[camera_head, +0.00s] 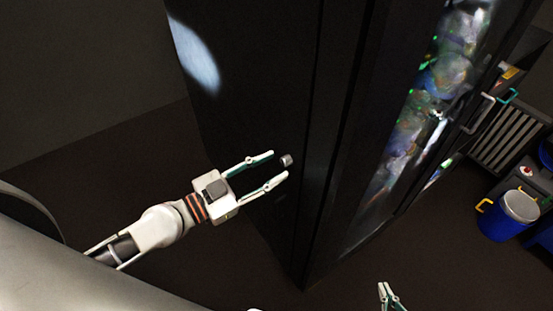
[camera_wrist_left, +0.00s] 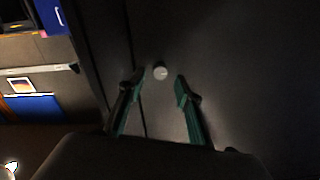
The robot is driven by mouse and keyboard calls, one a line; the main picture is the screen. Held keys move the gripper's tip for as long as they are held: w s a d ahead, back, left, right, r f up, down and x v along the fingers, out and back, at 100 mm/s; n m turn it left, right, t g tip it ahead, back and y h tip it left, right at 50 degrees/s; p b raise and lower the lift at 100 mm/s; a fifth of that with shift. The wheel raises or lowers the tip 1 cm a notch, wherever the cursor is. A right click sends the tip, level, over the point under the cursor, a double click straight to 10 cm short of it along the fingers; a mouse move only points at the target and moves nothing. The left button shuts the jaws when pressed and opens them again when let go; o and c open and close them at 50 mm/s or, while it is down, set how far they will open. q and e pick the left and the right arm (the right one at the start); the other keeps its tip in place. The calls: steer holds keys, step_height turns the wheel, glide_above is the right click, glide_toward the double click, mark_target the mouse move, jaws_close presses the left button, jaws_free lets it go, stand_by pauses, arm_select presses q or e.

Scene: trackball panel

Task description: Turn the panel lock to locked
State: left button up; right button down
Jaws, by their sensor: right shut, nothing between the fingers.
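The panel lock (camera_head: 286,160) is a small round metal knob on the side face of a tall black cabinet (camera_head: 260,90). It also shows in the left wrist view as a pale round knob (camera_wrist_left: 160,72). My left gripper (camera_head: 279,165) is open, with its two fingers pointing at the cabinet face. The knob lies ahead of the gap between the fingertips; in the left wrist view (camera_wrist_left: 160,84) both fingers are apart from it. Whether the lock is turned cannot be told. My right gripper (camera_head: 385,290) shows only as fingertips at the bottom edge of the head view, shut and empty.
The cabinet's glass front (camera_head: 410,130) shows colourful contents on the right. A blue bin (camera_head: 500,222) with a yellow handle stands at the far right, near a slatted rack (camera_head: 512,135). The dark floor (camera_head: 120,165) left of the cabinet is clear.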

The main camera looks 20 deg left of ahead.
mark_target(286, 161)
arm_select(q)
steer(key=shift+p+x, duration=0.35)
steer(key=shift+x, duration=0.6)
steer(key=shift+w+d, duration=0.15)
steer(key=shift+w, duration=0.1)
jaws_close()
